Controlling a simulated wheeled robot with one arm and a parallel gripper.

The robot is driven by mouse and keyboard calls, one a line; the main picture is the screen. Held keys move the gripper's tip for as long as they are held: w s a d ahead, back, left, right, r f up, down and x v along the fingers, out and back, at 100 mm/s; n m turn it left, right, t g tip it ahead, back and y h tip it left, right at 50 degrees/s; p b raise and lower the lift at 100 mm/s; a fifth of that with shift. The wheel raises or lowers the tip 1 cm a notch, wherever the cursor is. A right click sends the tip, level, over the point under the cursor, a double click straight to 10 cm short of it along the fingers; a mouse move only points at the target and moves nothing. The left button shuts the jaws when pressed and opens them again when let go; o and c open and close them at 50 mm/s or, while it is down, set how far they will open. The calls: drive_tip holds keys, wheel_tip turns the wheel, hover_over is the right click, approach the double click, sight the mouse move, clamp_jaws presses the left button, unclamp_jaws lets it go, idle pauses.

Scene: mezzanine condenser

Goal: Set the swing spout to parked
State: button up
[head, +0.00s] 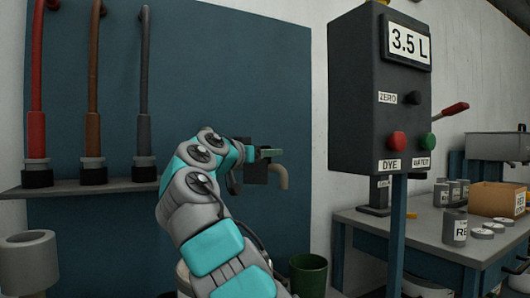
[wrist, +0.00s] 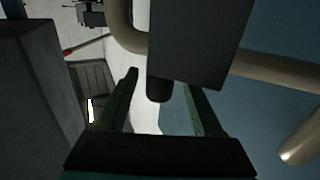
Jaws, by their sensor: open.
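The swing spout is a tan pipe (head: 281,176) in the head view, bent downward at its right end beside the blue panel. It also shows in the wrist view as a tan pipe (wrist: 275,72) passing behind a dark plate (wrist: 200,42). A short dark rounded knob (wrist: 160,89) sticks out below that plate. My gripper (head: 268,153) is at the spout in the head view. In the wrist view my gripper (wrist: 160,103) is open, its two green fingers on either side of the knob's end. I cannot tell whether they touch it. My arm hides part of the spout's mount.
A dark control box (head: 378,95) reading 3.5 L stands to the right. A workbench (head: 400,222) with cans and a cardboard box (head: 493,198) is beyond it. Red, brown and grey pipes stand on a shelf (head: 120,187) at left. A green bin (head: 308,272) is below.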

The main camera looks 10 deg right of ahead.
clamp_jaws()
idle(0.4)
idle(0.9)
